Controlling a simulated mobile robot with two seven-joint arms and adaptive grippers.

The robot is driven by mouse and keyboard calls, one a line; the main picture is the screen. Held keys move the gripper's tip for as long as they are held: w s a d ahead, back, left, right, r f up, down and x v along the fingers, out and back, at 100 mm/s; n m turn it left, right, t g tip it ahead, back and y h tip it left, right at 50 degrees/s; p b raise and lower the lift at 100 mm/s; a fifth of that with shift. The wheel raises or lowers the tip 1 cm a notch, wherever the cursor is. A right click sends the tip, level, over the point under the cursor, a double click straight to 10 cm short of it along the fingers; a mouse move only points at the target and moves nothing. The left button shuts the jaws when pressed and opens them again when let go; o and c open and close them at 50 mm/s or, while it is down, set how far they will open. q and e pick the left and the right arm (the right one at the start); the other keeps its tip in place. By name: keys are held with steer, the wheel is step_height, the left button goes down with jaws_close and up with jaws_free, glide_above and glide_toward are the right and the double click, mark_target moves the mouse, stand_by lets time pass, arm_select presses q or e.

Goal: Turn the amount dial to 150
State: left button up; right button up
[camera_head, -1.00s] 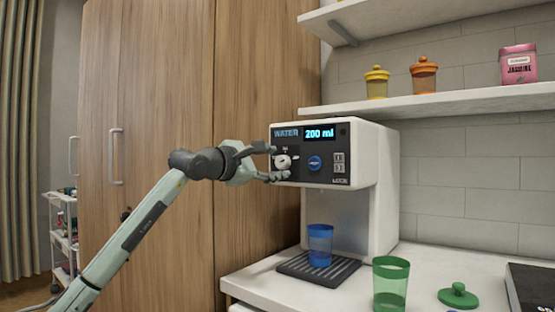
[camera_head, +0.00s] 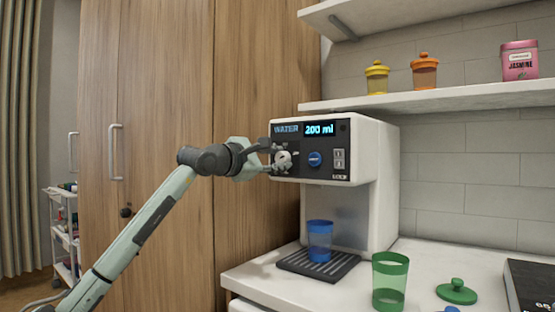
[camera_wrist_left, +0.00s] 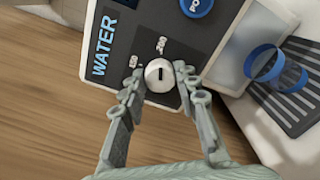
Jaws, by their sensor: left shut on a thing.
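The white dispenser (camera_head: 376,150) has a dark front panel marked WATER. Its lit display (camera_head: 319,129) reads 200 ml. The pale round amount dial (camera_head: 283,160) is below the word WATER. In the left wrist view the dial (camera_wrist_left: 159,75) shows a dark slot in its face, with small marks around it that are hard to read. My left gripper (camera_head: 270,158) is shut on the dial, one finger at each side; its fingers also show in the left wrist view (camera_wrist_left: 158,89). The fingers hide part of the dial's edge. My right gripper is not in view.
A blue button (camera_head: 315,159) and a LOCK switch (camera_head: 339,160) are right of the dial. A blue cup (camera_head: 319,240) stands on the drip tray (camera_head: 345,268). A green cup (camera_head: 390,282) and green lid (camera_head: 457,291) are on the counter. A wooden cupboard (camera_head: 165,100) stands left.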

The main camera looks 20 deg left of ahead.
arm_select(q)
steer(key=shift+n+b, duration=0.35)
steer(key=shift+n, duration=0.35)
steer(key=shift+n+b, duration=0.3)
steer(key=shift+n, duration=0.5)
steer(key=n+b, duration=0.1)
steer(key=n, duration=0.2)
steer(key=shift+n, duration=0.3)
steer(key=n, duration=0.2)
steer(key=shift+n, duration=0.3)
steer(key=n+b, duration=0.1)
steer(key=n, duration=0.3)
steer(key=shift+n, duration=0.3)
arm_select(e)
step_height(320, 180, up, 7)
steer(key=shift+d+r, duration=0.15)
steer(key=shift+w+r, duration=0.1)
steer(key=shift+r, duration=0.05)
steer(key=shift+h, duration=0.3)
